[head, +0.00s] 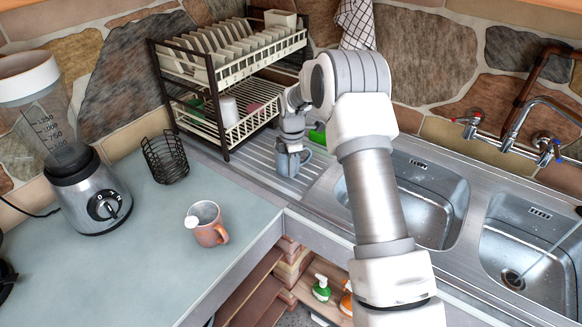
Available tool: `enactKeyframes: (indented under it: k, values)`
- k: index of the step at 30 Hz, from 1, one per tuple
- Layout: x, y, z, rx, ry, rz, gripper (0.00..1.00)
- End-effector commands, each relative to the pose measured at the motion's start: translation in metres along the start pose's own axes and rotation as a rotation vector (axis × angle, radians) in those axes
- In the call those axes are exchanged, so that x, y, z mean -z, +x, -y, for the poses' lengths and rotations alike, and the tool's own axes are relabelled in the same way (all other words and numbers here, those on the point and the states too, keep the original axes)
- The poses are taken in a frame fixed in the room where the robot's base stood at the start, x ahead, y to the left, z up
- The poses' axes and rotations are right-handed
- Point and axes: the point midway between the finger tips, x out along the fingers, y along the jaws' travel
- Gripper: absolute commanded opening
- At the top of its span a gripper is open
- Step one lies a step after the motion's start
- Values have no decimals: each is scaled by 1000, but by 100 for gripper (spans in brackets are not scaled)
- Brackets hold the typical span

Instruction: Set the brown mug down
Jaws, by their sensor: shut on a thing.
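My gripper (291,143) is shut on a grey-blue mug (288,164) at the ribbed steel drainboard (256,155), beside the sink. The mug looks upright, with its handle to the right. I cannot tell whether its base touches the drainboard. The fingers partly hide its rim. A pinkish-brown mug (208,234) stands upright on the grey-blue counter (150,225), left of and nearer than my gripper and apart from it.
A dish rack (228,140) with plates stands behind the drainboard. A green thing (318,134) lies close right of the held mug. Two sink basins (425,195) are to the right. A black wire basket (166,158) and a blender (90,195) stand left. The counter's front is clear.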

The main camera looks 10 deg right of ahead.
Motion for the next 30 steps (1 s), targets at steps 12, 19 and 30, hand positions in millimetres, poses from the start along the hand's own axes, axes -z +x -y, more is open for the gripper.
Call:
enactKeyframes:
  k: [12,19,30]
  values:
    - [0,4,0,-2,0,0,14]
    - [0,4,0,-1,0,0,36]
    - [0,-13,-1,-6,0,0,36]
